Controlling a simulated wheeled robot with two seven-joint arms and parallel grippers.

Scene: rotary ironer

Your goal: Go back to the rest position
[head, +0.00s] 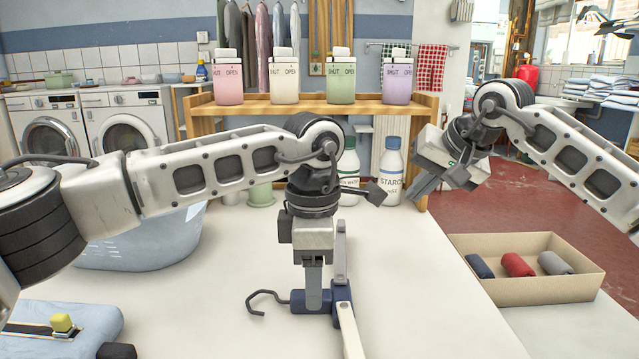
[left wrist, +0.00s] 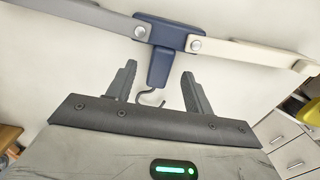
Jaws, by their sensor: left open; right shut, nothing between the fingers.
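My left gripper (head: 314,292) points straight down at the white table, beside the blue hub (head: 342,299) of a folding hanger. The hanger's light arms (head: 347,332) run toward and away from me, and its dark hook (head: 263,300) points left. In the left wrist view, my left gripper (left wrist: 159,72) is open, with the hub's blue stem (left wrist: 159,67) between its fingertips in the picture; I cannot tell whether they touch. My right gripper (head: 425,186) is shut and empty, raised above the table's right side, well apart from the hanger.
A cardboard box (head: 540,290) with rolled cloths lies at right, a pale blue basket (head: 140,245) at back left, folded blue cloth (head: 75,325) at front left.

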